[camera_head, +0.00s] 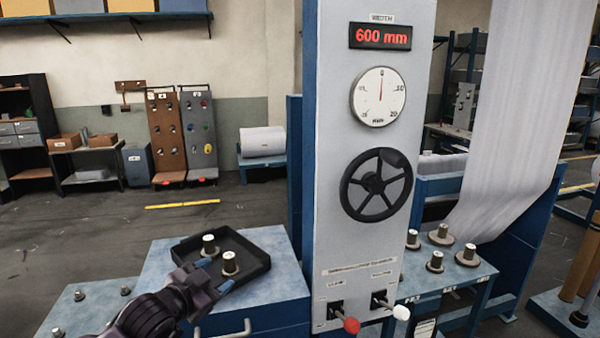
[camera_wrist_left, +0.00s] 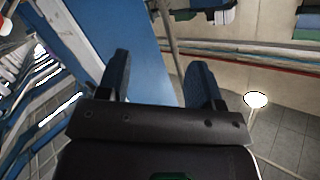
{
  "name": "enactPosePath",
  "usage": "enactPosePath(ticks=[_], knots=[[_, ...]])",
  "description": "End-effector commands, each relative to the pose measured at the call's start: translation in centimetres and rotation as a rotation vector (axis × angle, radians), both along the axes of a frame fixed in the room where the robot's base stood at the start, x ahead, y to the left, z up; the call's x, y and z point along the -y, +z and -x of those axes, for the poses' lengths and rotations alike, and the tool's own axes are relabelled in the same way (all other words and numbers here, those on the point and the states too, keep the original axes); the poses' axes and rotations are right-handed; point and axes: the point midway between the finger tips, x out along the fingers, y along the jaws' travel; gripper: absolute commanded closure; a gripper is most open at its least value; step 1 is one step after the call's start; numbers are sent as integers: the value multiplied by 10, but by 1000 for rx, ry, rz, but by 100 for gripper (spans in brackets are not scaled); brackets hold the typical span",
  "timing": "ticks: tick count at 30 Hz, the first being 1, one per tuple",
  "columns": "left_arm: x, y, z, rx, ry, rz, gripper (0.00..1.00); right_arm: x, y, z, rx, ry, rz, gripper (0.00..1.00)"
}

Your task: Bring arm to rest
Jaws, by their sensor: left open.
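My left gripper (camera_head: 214,275) comes in from the lower left of the head view, over the front of a black tray (camera_head: 262,268) on a blue cabinet. Its blue-tipped fingers are apart. In the left wrist view the two fingers of my left gripper (camera_wrist_left: 159,82) stand wide apart with nothing between them. Two white-topped knobs, one farther back (camera_head: 209,243) and one nearer (camera_head: 230,262), show at the tray; whether the fingers touch the tray or a knob I cannot tell. My right gripper is in neither view.
Right of the tray stands a grey panel (camera_head: 345,240) with a 600 mm display (camera_head: 380,36), a dial (camera_head: 379,97), a black handwheel (camera_head: 377,184), and red (camera_head: 351,325) and white (camera_head: 401,312) levers. Several weights stand on a blue table (camera_head: 478,271) beside it.

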Motion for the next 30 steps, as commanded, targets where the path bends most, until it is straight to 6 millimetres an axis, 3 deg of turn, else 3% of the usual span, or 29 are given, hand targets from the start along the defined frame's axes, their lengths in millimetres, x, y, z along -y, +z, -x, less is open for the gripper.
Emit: enactPosePath(ticks=[1, 11, 21, 27, 30], knots=[[-4, -17, 11, -7, 28, 51, 40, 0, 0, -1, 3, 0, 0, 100], [-45, -109, 88, -54, 232, 228, 40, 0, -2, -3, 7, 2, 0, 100], [-87, -219, 206, -268, 483, 286, 40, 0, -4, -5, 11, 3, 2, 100], [-94, -261, 268, -386, 570, 305, 40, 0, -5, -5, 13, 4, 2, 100], [-96, -270, 284, -415, 585, 302, 40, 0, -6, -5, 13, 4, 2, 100]])
